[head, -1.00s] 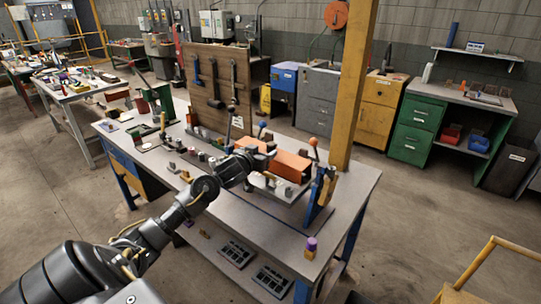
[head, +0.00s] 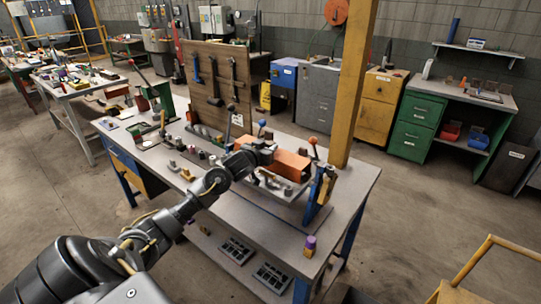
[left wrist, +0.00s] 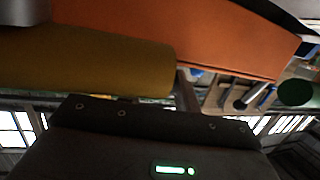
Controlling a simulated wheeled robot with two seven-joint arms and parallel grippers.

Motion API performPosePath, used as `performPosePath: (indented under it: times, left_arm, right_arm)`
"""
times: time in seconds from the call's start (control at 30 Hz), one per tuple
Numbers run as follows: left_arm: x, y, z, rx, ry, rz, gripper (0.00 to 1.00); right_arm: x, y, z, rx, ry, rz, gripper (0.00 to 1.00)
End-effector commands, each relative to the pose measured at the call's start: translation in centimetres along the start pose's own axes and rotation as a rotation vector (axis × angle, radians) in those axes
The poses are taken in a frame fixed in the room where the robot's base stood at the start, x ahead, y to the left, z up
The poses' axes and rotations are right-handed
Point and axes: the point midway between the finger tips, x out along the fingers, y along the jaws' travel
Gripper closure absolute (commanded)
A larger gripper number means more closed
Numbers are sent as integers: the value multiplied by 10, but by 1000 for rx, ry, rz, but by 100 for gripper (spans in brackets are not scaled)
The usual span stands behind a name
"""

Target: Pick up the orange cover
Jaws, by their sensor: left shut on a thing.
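The orange cover (head: 291,164) is a long box-like piece on the fixture at the right part of the workbench. My left gripper (head: 264,150) is at the cover's left end and shut on it; its fingertips are hard to make out. In the left wrist view the cover's orange side (left wrist: 225,38) fills the top, close to the camera. A yellow-brown rounded thing (left wrist: 90,62) lies in front of part of it there. I cannot tell whether the cover touches the fixture below. My right gripper is not in view.
The workbench (head: 345,185) has a blue upright clamp (head: 318,195) right of the cover. A tool board (head: 213,85) rises at the back left. Small parts crowd the bench left of my gripper. A purple-topped piece (head: 310,243) sits near the front corner.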

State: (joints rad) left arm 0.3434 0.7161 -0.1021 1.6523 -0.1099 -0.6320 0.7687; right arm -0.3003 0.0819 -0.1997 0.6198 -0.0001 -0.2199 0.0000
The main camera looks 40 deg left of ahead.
Motion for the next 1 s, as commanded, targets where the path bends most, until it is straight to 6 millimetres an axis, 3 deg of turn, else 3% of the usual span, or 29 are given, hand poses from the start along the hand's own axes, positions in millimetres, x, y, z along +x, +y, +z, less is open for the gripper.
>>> performPosePath:
  times: [0.33,0.53,0.8,1.0]
  left_arm:
    - [-1,0,-7,0,5,1,96]
    - [-6,0,-32,0,8,0,96]
    - [-67,-20,-85,7,7,-2,96]
    - [-114,-38,-93,8,1,-1,96]
  right_arm:
    - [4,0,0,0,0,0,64]
    - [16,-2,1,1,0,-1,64]
    - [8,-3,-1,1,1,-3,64]
    - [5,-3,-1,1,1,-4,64]
